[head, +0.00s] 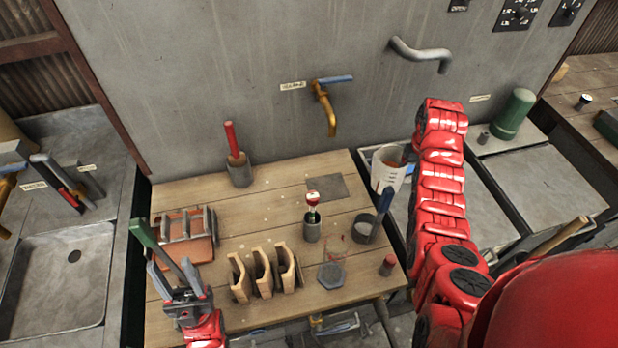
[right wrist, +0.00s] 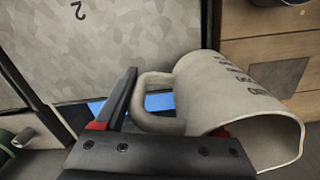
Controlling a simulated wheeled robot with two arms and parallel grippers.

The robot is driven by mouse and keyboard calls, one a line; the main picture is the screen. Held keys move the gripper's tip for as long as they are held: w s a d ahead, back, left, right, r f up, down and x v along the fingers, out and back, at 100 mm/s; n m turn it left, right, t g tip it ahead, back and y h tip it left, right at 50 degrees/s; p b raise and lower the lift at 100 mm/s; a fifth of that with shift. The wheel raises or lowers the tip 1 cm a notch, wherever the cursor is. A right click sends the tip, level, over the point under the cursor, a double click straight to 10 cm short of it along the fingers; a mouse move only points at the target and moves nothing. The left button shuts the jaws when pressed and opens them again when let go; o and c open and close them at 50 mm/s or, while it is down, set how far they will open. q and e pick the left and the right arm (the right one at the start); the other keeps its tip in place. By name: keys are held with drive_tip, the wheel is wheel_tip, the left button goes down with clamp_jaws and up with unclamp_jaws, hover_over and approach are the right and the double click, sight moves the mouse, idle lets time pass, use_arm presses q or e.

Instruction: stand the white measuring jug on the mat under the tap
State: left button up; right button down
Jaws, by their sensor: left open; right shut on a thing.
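The white measuring jug (head: 386,172) hangs at the table's right edge in the head view, roughly upright, with dark markings. My right gripper (right wrist: 170,118) is shut on its handle; in the right wrist view the jug (right wrist: 235,95) lies across the right side. In the head view that gripper is mostly hidden by my arm. The mat (head: 325,187) is a bare dark grey rectangle on the table, left of the jug. It also shows in the right wrist view (right wrist: 277,77). The tap (head: 327,108), yellow with a blue handle, juts from the wall above it.
A small pot holding a red-and-white item (head: 312,225) stands just in front of the mat. A grey pot with a blue handle (head: 367,227) is to its right. Wooden holders (head: 263,275), a rack (head: 186,235) and a red-handled pot (head: 239,172) stand further left.

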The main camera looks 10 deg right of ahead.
sight(392, 175)
drive_tip(key=a, duration=0.2)
drive_tip(key=w+a+p, duration=0.1)
drive_tip(key=a+p, duration=0.1)
drive_tip(key=a, duration=0.1)
drive_tip(key=shift+w+a+r, duration=0.1)
drive_tip(key=shift+w+a, duration=0.2)
drive_tip(key=w+a, duration=0.1)
drive_tip(key=a, duration=0.2)
drive_tip(key=w+a, duration=0.1)
drive_tip(key=a, duration=0.2)
drive_tip(key=w+a, duration=0.1)
drive_tip(key=a, duration=0.2)
drive_tip(key=shift+w+a+p, duration=0.1)
drive_tip(key=shift+w+p, duration=0.05)
drive_tip(key=shift+p, duration=0.15)
drive_tip(key=shift+w+a, duration=0.2)
drive_tip(key=shift+a, duration=0.55)
drive_tip(key=f, duration=0.2)
drive_tip(key=f+b, duration=0.1)
drive_tip(key=shift+a+f, duration=0.25)
drive_tip(key=shift+f, duration=0.15)
drive_tip(key=shift+w+d, duration=0.1)
drive_tip(key=shift+f, duration=0.1)
drive_tip(key=shift+c, duration=1.3)
unclamp_jaws()
